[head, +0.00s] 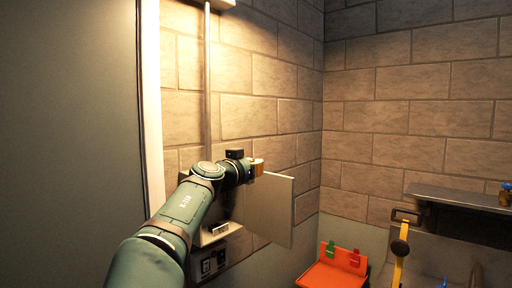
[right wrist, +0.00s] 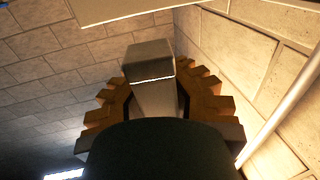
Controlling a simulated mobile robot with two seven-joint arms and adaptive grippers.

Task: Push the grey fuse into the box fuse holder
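One teal arm, which I take as my right, reaches across the head view to an open wall box (head: 213,236). Its gripper (head: 257,166) looks small and brown there, beside the box's open pale door (head: 270,208). In the right wrist view a grey block (right wrist: 152,62) stands upright between brown toothed parts of the right gripper (right wrist: 155,90). I cannot tell whether the block is the grey fuse or part of the fingers. The arm covers much of the box, and I cannot make out the fuse holder. My left gripper is not in view.
A pale conduit (head: 207,90) runs up the brick wall above the box. A grey panel (head: 70,130) fills the left. An orange-red box (head: 332,275) with green and red parts, a yellow handled tool (head: 399,262) and a dark shelf (head: 455,197) are at lower right.

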